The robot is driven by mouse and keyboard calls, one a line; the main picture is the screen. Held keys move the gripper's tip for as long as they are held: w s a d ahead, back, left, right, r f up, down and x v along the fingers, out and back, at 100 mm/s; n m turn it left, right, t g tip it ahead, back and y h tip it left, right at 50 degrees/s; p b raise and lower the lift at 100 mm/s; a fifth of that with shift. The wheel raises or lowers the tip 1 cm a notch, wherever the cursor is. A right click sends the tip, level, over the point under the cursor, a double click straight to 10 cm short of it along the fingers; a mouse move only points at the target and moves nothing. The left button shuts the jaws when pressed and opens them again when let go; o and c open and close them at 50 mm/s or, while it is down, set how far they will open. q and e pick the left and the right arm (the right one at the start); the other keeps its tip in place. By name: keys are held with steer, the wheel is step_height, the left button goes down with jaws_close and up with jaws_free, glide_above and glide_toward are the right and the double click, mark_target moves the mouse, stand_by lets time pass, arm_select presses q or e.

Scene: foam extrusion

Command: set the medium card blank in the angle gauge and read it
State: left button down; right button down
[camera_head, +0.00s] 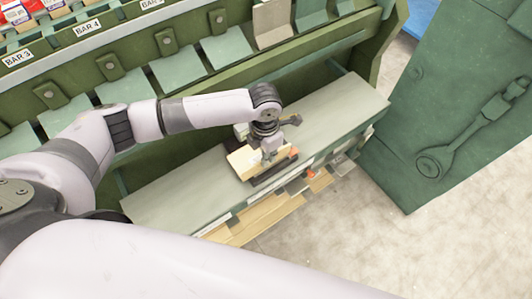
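My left gripper (268,155) points down over the grey-green bench ledge, at the end of the pale arm from the left. Its fingertips are at a cream, card-like piece (241,163) on a dark base (275,172). The view is too small to tell whether the fingers grip the piece or only touch it. I cannot tell for certain whether this piece is the medium card blank, or whether the dark base is the angle gauge. No gauge reading can be made out. My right gripper is not in view.
The ledge (165,205) is bare to the left and right of the dark base. Behind it stands a green rack with sloped flaps (180,68) and bar labels. Tan pieces (262,218) hang below the front edge. A green cabinet (440,120) stands at right.

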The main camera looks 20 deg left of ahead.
arm_select(q)
steer(key=shift+s+d, duration=0.1)
steer(key=shift+d, duration=0.05)
steer(key=c, duration=1.7)
jaws_free()
steer(key=shift+r+p, duration=3.05)
steer(key=shift+p, duration=0.05)
